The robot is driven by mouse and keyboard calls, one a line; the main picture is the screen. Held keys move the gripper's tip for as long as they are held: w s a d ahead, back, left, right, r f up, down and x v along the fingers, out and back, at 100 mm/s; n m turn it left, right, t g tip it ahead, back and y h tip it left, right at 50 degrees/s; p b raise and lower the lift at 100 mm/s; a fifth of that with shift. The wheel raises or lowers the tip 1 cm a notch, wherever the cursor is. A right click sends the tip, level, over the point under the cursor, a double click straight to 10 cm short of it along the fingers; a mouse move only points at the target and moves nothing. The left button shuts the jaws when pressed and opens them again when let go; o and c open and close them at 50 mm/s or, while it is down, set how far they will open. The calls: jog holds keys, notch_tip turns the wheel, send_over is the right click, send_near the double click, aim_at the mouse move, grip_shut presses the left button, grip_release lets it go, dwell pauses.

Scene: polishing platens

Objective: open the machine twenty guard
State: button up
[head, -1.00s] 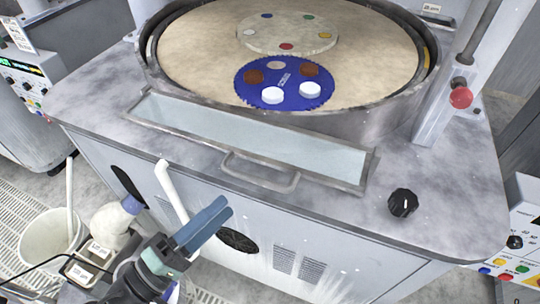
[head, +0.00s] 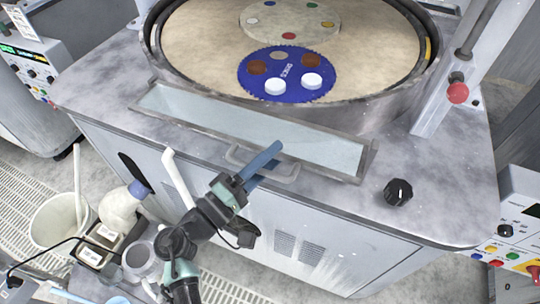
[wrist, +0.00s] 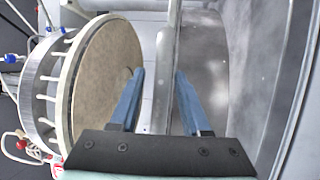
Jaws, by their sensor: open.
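The guard (head: 310,146) is a long clear panel in a grey metal frame, along the front of the round basin on the machine top. Its bar handle (head: 236,157) sticks out at the front edge. My gripper (head: 275,157) is open, its two blue fingers over the right part of the handle; touch cannot be told. In the wrist view my gripper (wrist: 158,75) has its fingers apart, with a grey bar (wrist: 168,50) running between them. I cannot tell whether this bar is the handle or the frame edge.
A blue disc (head: 290,88) with white and brown pieces lies on the beige platen (head: 205,50). A black knob (head: 398,191) is right of the guard, and a red knob (head: 457,93) is on a post. A white pipe (head: 180,178), bottle and bucket (head: 50,222) stand left.

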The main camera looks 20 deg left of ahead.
grip_shut()
